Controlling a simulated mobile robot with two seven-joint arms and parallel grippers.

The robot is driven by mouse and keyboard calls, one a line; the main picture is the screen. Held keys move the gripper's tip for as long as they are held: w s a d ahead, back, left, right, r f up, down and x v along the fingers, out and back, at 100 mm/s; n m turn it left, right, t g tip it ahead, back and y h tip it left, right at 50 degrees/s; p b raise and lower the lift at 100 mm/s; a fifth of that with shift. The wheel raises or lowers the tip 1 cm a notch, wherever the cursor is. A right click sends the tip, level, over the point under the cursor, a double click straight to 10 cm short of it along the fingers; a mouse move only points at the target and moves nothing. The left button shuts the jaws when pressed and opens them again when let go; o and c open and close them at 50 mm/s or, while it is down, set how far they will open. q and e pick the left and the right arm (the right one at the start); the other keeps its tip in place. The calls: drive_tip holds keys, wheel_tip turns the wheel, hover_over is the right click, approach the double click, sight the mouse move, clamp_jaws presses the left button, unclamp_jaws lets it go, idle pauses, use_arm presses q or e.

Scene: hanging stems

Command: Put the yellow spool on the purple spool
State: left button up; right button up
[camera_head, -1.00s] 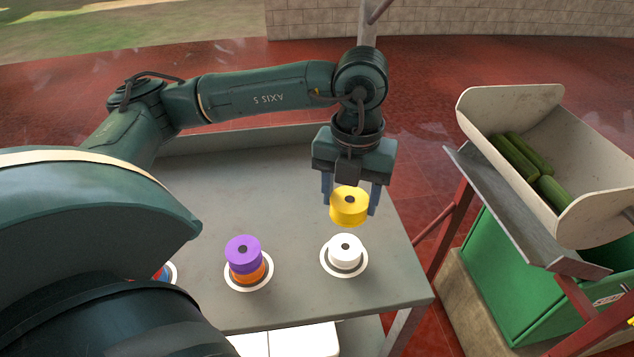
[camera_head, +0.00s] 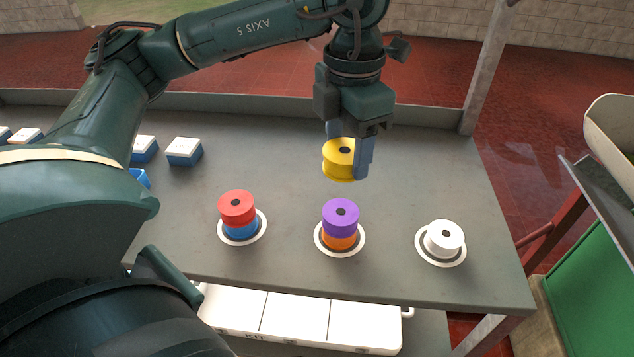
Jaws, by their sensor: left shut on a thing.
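The yellow spool (camera_head: 339,165) is held between the fingers of my left gripper (camera_head: 348,158), above the grey table. The purple spool (camera_head: 340,217) sits on an orange spool (camera_head: 339,242), and this stack stands on a white ring mark at the middle front of the table. In the picture the yellow spool is just above the purple one, with a gap between them. My right gripper is not in view.
A red spool (camera_head: 237,207) on a blue one (camera_head: 241,231) stands left of the purple stack. A white spool (camera_head: 443,238) stands alone to the right. Blue-and-white blocks (camera_head: 184,151) lie at the back left. A white KIT box (camera_head: 296,320) is below the front edge.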

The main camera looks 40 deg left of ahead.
use_arm(q)
hover_over(343, 211)
wheel_tip(343, 211, down, 5)
drive_tip(key=shift+r, duration=0.2)
drive_tip(key=shift+f, duration=0.6)
drive_tip(key=shift+f+p, duration=0.3)
drive_tip(key=shift+f, duration=1.4)
drive_tip(key=shift+f, duration=0.2)
drive_tip(key=o, duration=1)
drive_tip(key=shift+r, duration=0.15)
